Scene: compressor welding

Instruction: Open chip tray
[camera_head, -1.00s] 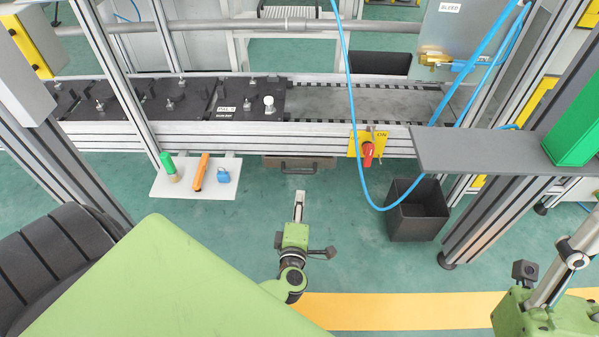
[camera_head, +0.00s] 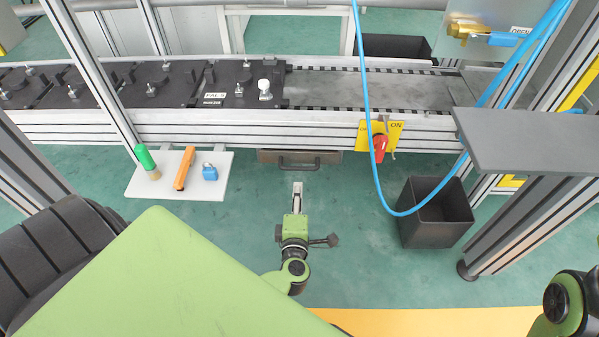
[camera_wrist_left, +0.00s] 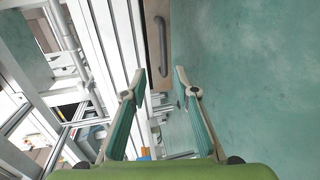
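The chip tray (camera_head: 272,156) shows as a brown-grey drawer front with a dark bar handle (camera_head: 298,162), just under the conveyor's front edge. In the left wrist view the tray front (camera_wrist_left: 152,12) and its handle (camera_wrist_left: 161,45) lie beyond the fingertips. My left gripper (camera_head: 297,187) points at the handle from the front, with a small gap visible between them. In the left wrist view my left gripper (camera_wrist_left: 159,76) is open and empty, its fingers apart on either side of the handle's line. My right gripper is out of view; only part of that arm shows at lower right.
The conveyor (camera_head: 350,90) runs across above the tray. A white shelf (camera_head: 215,190) at left holds a green-capped item, an orange item and a blue padlock. A red switch (camera_head: 380,148), a hanging blue hose (camera_head: 372,165) and a black bin (camera_head: 445,235) are at right.

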